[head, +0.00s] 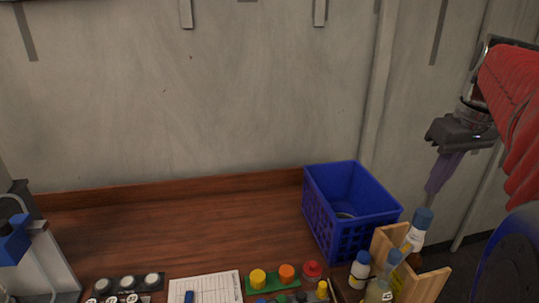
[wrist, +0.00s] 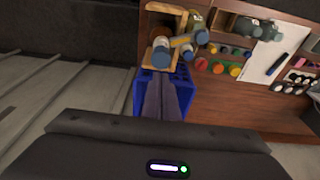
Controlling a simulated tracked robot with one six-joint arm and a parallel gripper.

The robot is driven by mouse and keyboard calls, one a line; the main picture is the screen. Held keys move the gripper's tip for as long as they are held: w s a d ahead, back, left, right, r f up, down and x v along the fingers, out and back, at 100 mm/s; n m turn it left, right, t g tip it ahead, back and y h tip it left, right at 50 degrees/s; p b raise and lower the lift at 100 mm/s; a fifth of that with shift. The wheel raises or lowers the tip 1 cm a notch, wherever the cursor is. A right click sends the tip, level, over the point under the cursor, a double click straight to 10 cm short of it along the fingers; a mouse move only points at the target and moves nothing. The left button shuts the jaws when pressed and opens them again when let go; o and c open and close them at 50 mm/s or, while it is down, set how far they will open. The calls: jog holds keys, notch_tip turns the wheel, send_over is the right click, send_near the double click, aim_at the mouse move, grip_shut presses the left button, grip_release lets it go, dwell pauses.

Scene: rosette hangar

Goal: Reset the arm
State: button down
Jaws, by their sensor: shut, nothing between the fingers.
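My gripper (head: 433,189) hangs at the right of the head view, in front of the wall, with its fingers pointing down. The two purple-grey fingers are shut together with nothing between them. The fingers also show in the wrist view (wrist: 163,108), where they overlap the blue crate behind them. My red-sleeved arm comes in from the right edge in the head view. The gripper is to the right of the blue crate and above the wooden rack, touching neither as far as I can see.
The open blue crate (head: 338,229) stands on the brown worktop (head: 150,232), with something round inside. A wooden rack (head: 434,286) with several bottles is in front of it. A green tray (head: 272,286) with coloured pieces and a white sheet (head: 206,287) lie at the front. The worktop's back left is clear.

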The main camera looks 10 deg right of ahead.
jog(key=s+a+f+t, duration=0.1)
jog(key=a+f, duration=0.2)
jog(key=a, duration=0.5)
jog(key=s+a+f+t, duration=0.1)
jog(key=s+a+f, duration=0.1)
jog(key=a, duration=0.6)
jog(key=s+a+f+t, duration=0.1)
jog(key=s+a+f, duration=0.6)
jog(key=a+f, duration=0.3)
jog(key=shift+a+f, duration=0.2)
jog(key=shift+a, duration=0.6)
jog(key=shift+s, duration=0.1)
